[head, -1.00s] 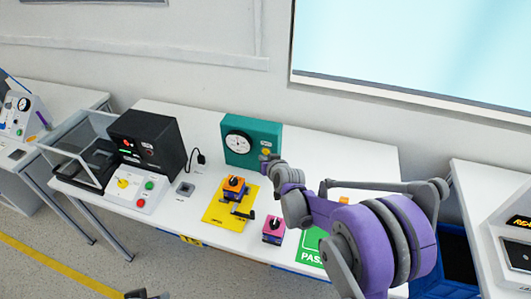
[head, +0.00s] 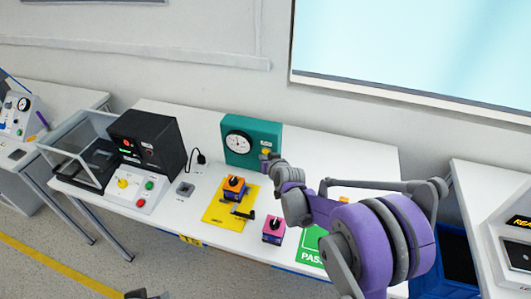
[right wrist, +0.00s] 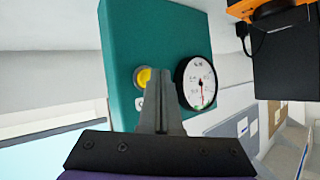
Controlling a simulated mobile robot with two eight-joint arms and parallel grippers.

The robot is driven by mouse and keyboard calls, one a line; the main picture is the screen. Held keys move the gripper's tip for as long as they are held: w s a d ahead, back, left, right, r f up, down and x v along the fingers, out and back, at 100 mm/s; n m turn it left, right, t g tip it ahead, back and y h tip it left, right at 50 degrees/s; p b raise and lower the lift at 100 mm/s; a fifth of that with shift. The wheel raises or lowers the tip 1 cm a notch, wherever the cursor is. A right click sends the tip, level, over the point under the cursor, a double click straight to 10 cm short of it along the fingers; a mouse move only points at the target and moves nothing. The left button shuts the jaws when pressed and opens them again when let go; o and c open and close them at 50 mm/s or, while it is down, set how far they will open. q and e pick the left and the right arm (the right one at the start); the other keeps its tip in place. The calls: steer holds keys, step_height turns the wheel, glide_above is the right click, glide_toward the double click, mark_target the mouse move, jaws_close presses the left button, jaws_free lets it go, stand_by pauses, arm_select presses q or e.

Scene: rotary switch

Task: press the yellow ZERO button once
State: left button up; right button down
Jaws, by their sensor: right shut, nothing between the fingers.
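The yellow ZERO button (head: 266,151) is on the front of the teal box (head: 237,158), which has a round white dial gauge (head: 238,143). In the right wrist view the yellow button (right wrist: 142,76) shows just left of my fingertips, partly hidden by them. My right gripper (head: 269,159) is shut and empty, its tips close in front of the button. I cannot tell whether they touch it. The gauge (right wrist: 199,83) shows right of the fingers (right wrist: 157,75) in the wrist view. My left gripper's fingers are not seen.
A yellow plate (head: 216,214) carries an orange switch. A magenta block (head: 273,230) and green PASS mat (head: 309,257) lie nearer the front. My right arm covers the table's right part.

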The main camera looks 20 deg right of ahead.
steer(key=shift+w+d, duration=0.15)
steer(key=shift+w, duration=0.05)
steer(key=shift+w+d, duration=0.25)
steer(key=shift+w, duration=0.1)
stand_by(0.7)
stand_by(0.3)
steer(key=shift+s+a, duration=0.5)
steer(key=shift+s, duration=0.25)
steer(key=s+a, duration=0.1)
steer(key=s, duration=0.1)
steer(key=s+a+b, duration=0.1)
steer(key=s, duration=0.1)
steer(key=shift+a, duration=0.4)
steer(key=shift+s, duration=0.1)
stand_by(0.5)
